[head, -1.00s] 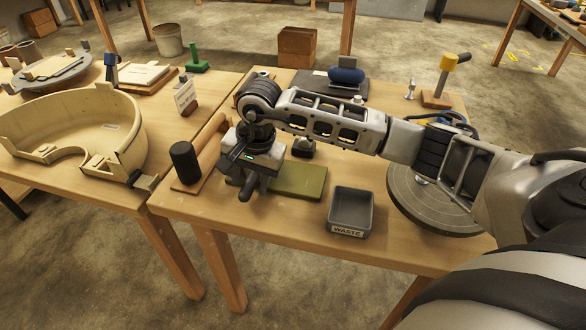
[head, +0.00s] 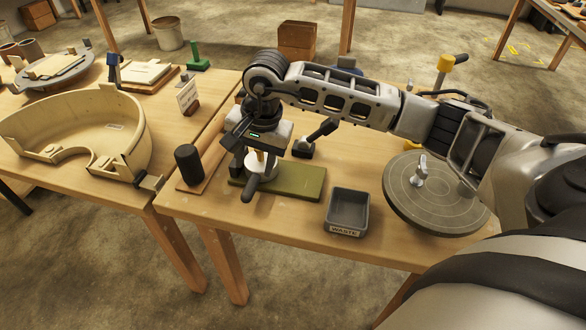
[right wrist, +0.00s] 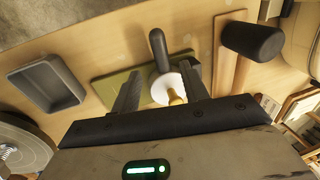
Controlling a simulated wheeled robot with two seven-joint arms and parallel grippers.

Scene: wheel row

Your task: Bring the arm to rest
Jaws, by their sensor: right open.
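My right arm reaches in from the right in the head view, and its gripper (head: 256,168) points down above the olive-green mat (head: 305,184). In the right wrist view the jaws (right wrist: 158,92) are apart. Below and between them is a round white piece with a yellow knob (right wrist: 174,98) and a dark handle (right wrist: 158,48), over the green mat (right wrist: 107,88). The white piece (head: 258,163) shows partly behind the fingers in the head view. I cannot tell whether a finger touches it. My left gripper is out of view.
A grey waste tray (head: 347,231) and a round grey turntable (head: 415,208) stand to the right. A dark cylinder (head: 188,164) stands on a wooden strip to the left. A dark tool on a stand (head: 310,143) is just right of the gripper. Bare tabletop lies in front.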

